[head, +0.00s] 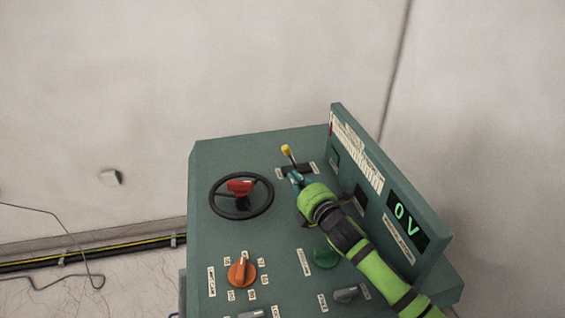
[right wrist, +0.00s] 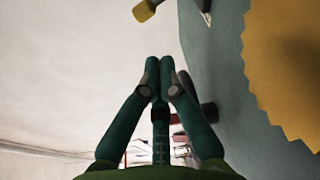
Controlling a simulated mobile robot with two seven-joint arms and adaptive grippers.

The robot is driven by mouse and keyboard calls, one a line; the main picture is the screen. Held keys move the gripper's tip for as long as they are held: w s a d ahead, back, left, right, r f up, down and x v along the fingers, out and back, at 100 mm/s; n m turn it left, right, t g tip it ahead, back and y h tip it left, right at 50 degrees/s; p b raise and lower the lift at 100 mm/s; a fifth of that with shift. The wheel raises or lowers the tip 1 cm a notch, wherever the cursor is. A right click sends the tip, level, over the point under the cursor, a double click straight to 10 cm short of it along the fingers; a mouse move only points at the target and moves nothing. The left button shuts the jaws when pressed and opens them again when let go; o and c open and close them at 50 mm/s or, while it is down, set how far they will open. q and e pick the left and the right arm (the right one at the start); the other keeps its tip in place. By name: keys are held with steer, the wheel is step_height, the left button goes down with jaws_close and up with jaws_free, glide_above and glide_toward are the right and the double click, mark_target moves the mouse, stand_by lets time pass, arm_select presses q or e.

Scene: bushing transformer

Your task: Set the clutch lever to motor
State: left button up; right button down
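The clutch lever (head: 287,151) has a yellow knob and rises from a dark slot plate (head: 311,168) with small white labels at its ends, near the back edge of the green console. The label text is too small to read. The lever tilts to the upper left in the head view. My right gripper (head: 292,177) is just below the lever in the head view. In the right wrist view its two fingertips (right wrist: 160,62) are together with nothing between them. The yellow knob (right wrist: 145,10) shows at the top there, apart from the fingers. My left gripper is not in view.
A black handwheel (head: 213,206) with a red hub is left of my right gripper. An upright panel (head: 336,116) with a green "0V" display (head: 407,218) stands to the right. An orange knob (head: 241,271) and green knob (head: 326,256) sit nearer. A yellow serrated disc (right wrist: 285,60) shows in the wrist view.

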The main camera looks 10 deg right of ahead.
mark_target(291, 158)
steer(key=x, duration=0.6)
steer(key=shift+w+p, duration=0.3)
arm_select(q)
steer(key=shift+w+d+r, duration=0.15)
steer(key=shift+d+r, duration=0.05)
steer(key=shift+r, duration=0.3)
arm_select(e)
steer(key=shift+x, duration=0.9)
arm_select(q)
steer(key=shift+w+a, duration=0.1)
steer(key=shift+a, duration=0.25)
arm_select(e)
steer(key=shift+s+d+r+m, duration=0.1)
steer(key=shift+d+r+m, duration=0.25)
steer(key=shift+m, duration=0.15)
